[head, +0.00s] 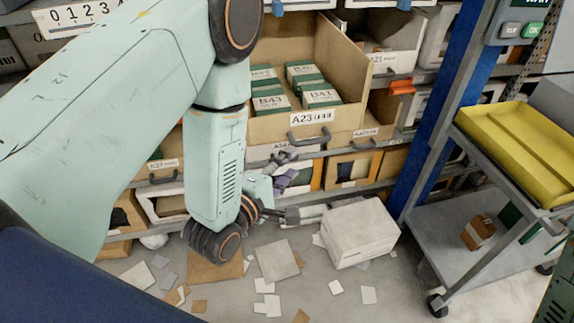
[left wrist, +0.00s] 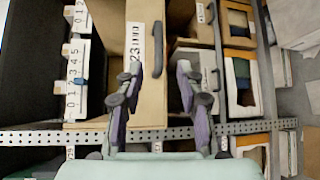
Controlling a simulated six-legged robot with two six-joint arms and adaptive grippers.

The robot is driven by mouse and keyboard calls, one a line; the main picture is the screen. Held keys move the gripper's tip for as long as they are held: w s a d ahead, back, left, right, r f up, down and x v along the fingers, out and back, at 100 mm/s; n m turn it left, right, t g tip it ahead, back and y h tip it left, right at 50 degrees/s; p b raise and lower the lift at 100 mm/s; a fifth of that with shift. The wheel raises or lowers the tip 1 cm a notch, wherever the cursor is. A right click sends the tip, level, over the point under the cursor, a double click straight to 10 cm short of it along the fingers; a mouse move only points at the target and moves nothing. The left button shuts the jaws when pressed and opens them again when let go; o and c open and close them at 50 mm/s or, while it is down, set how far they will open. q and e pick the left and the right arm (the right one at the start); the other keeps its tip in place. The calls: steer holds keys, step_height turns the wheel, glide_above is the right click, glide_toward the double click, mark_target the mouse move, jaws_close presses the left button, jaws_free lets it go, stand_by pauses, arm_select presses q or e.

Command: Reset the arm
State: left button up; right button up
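My left arm comes in from the left in the head view, in front of the racks. Its left gripper (head: 284,174) is low, below the open drawer A23 (head: 290,126), and partly hidden by the wrist. In the left wrist view the two purple-padded fingers of the left gripper (left wrist: 162,98) stand apart with nothing held between them. The drawer's label and dark handle show behind the fingers. My right gripper is in neither view.
Drawer A23 holds several green-and-white boxes (head: 268,102). A white carton (head: 360,234) and scattered paper lie on the floor. At right, a cart (head: 470,262) bears a yellow tray (head: 515,146) above and a small brown box (head: 478,232) below. A blue rack post (head: 441,112) stands beside it.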

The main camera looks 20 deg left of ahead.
arm_select(q)
steer(key=s+a+f+m+g+y, duration=0.2)
steer(key=s+a+f+m+g, duration=0.1)
steer(key=s+f+m+g, duration=0.8)
steer(key=s+a+f+m+g, duration=0.1)
steer(key=s+f+m+g, duration=0.1)
steer(key=s, duration=0.7)
steer(key=s+a+f+m+g+y, duration=0.1)
steer(key=s+f+m, duration=0.3)
steer(key=s, duration=0.6)
steer(key=shift+s+f+g, duration=0.3)
steer(key=shift+f+g, duration=0.55)
steer(key=shift+g, duration=0.05)
steer(key=shift+a, duration=0.15)
steer(key=shift+c, duration=0.3)
stand_by(2.7)
